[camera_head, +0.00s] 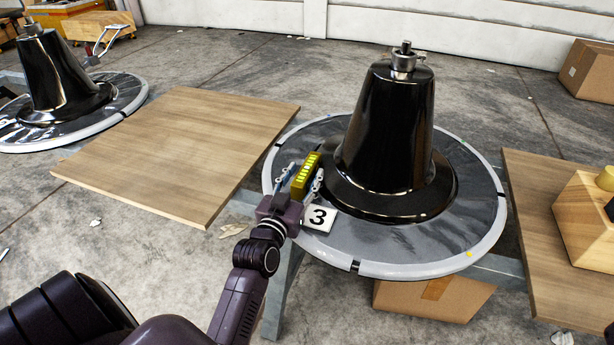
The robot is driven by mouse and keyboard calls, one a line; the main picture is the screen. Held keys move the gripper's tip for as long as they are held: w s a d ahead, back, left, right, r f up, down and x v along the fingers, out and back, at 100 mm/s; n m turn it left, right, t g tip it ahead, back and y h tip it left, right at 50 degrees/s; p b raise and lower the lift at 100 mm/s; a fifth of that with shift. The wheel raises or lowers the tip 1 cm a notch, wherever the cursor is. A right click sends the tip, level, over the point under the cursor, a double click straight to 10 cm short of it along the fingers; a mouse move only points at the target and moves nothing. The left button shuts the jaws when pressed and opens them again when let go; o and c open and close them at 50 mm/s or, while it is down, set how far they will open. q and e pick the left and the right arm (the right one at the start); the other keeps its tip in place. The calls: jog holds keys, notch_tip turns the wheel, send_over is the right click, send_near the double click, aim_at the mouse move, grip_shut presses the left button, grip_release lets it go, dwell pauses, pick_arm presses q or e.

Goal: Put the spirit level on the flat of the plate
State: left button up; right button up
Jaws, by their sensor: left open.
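The yellow spirit level (308,170) is at the left part of the round grey plate (420,245), left of the black cone on it. It points up and to the right in the picture. My left gripper (302,182) is open, with its fingers on either side of the level's near end. The fingers and the level's own height hide its underside, so I cannot tell whether it rests flat on the plate. My right gripper is not in view.
The black cone (389,130) rises from the plate's middle. A white card marked 3 (318,217) lies close right of my gripper. Wooden boards lie left (180,150) and right (530,230). A cardboard box (430,300) is under the plate. A second plate and cone (55,80) stand far left.

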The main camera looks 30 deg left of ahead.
pick_arm(q)
grip_shut()
jog(key=shift+r, duration=0.1)
